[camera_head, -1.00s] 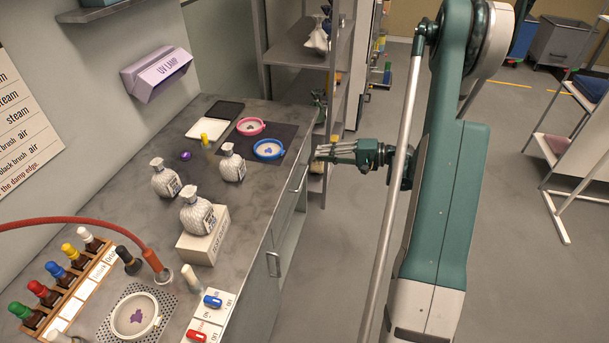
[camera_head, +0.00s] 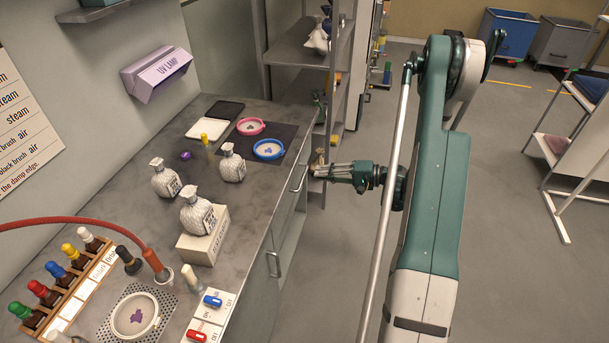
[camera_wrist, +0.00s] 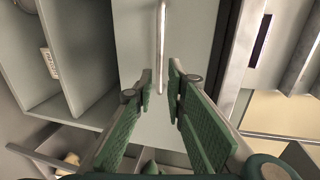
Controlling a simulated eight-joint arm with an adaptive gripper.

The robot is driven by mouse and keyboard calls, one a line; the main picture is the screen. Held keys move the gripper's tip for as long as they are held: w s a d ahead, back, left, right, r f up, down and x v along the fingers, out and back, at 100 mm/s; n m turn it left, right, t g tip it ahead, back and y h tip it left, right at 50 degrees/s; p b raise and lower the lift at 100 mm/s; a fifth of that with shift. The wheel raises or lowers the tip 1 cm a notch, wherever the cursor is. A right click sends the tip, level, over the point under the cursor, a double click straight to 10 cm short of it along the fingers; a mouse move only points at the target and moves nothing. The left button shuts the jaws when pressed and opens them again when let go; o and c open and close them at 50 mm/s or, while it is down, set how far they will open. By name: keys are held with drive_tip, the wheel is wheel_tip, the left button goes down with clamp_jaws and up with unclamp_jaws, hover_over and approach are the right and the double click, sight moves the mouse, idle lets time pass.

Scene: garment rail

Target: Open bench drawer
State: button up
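The grey bench front carries a drawer handle (camera_head: 298,179), a thin metal bar near the far end of the bench. In the wrist view the handle (camera_wrist: 162,45) runs vertically, and its lower end lies in line with the gap between my fingertips. My gripper (camera_head: 316,171) is just right of this handle, with its fingers pointing at the bench front. In the wrist view my gripper (camera_wrist: 161,75) is open, with a narrow gap between its green-padded fingers. I cannot tell whether the fingers touch the bar. The drawer front (camera_wrist: 130,50) looks flush and closed.
A second handle (camera_head: 273,264) is nearer on the bench front. The bench top (camera_head: 130,215) holds bottles, hoops and a dropper rack. A shelf unit (camera_head: 290,50) stands close beyond the gripper. The floor (camera_head: 500,140) to the right is largely free.

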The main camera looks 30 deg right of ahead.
sight(305, 173)
drive_tip(key=shift+b+x, duration=0.95)
drive_tip(key=shift+x, duration=2.95)
clamp_jaws()
drive_tip(key=f+v, duration=0.3)
drive_tip(key=v, duration=1.2)
drive_tip(key=s+d+f+v, duration=0.1)
drive_tip(key=f+v, duration=0.2)
drive_tip(key=v, duration=1.3)
drive_tip(key=shift+f, duration=0.25)
unclamp_jaws()
